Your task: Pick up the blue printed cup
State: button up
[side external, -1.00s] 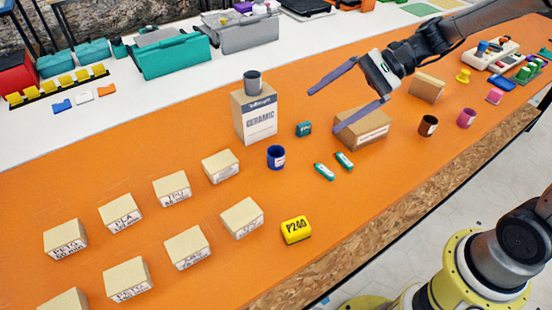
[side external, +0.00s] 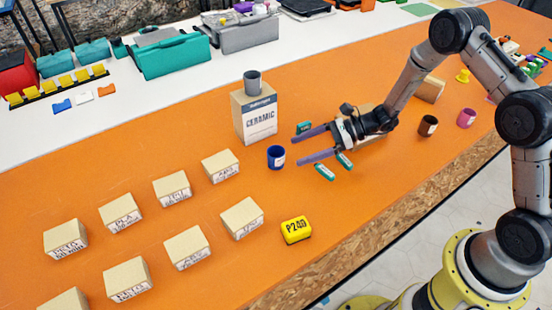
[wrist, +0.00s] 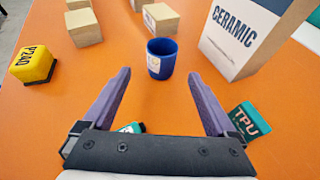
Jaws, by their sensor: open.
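The blue printed cup (side external: 276,157) stands upright on the orange table, with a white label on its side. It also shows in the wrist view (wrist: 162,58), ahead of my gripper and between the lines of its two fingers. My gripper (side external: 308,144) is open and empty, low over the table to the right of the cup in the side view. Its two purple fingers (wrist: 158,84) point toward the cup and stop short of it. Nothing hides the cup in either view.
A ceramic box (side external: 256,115) with a grey cup (side external: 252,83) on top stands behind the blue cup. A teal TPU block (wrist: 249,120) lies beside one finger. A yellow P240 block (side external: 296,230) and several labelled tan blocks (side external: 220,167) stand to the left and front.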

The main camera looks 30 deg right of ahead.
jog(key=x, duration=0.8)
jog(key=shift+w+r, duration=0.1)
jog(key=shift+r, duration=0.05)
jog(key=c, duration=1.4)
jog(key=shift+r, duration=0.1)
